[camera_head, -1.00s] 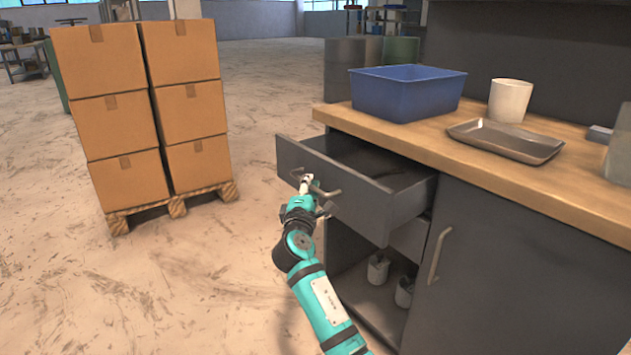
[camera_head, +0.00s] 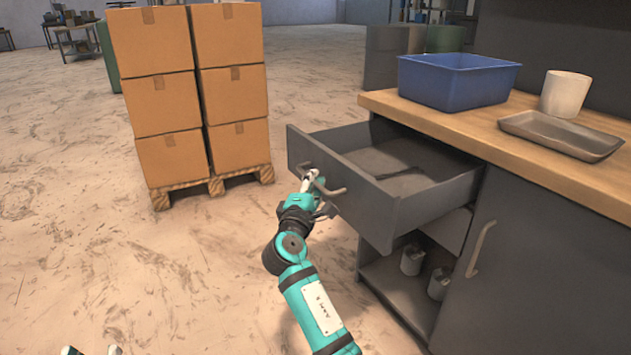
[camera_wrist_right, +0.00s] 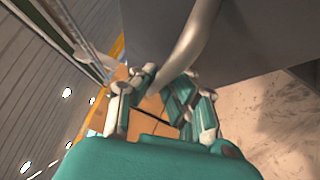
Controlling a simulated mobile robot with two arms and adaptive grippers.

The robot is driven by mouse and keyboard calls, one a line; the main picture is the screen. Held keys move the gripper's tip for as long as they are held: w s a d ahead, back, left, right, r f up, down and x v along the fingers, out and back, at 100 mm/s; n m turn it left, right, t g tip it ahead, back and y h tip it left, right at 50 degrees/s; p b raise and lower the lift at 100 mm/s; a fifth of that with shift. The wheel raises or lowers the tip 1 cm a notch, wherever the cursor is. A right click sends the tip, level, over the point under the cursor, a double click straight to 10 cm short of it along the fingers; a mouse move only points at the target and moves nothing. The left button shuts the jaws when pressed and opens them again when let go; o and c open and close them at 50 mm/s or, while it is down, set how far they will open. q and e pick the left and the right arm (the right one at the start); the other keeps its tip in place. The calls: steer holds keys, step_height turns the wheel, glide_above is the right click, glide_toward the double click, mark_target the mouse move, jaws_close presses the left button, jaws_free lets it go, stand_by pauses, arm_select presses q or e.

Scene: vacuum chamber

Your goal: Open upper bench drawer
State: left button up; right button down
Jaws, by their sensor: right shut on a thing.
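The upper bench drawer (camera_head: 345,195) is grey and stands well out from under the wooden bench top. Its inside shows, with a dark, flat item lying on its floor. A curved metal handle (camera_head: 334,191) is on its front; it also shows in the right wrist view (camera_wrist_right: 188,50). My right gripper (camera_head: 312,183) is shut on this handle. In the right wrist view its fingers (camera_wrist_right: 162,92) are around the handle's lower end. At the bottom left of the head view, small tips show that may be my left gripper (camera_head: 92,350); their state is unclear.
The bench top (camera_head: 450,118) carries a blue bin (camera_head: 455,85), a white cup (camera_head: 565,94) and a grey tray (camera_head: 560,135). An open shelf with two metal canisters (camera_head: 412,260) is below the drawer. Stacked boxes (camera_head: 195,90) stand at left; the floor between is clear.

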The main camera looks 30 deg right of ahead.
steer(key=shift+r, duration=0.15)
steer(key=c, duration=1.6)
jaws_free()
steer(key=shift+c, duration=0.2)
steer(key=shift+a, duration=0.1)
steer(key=v, duration=1.2)
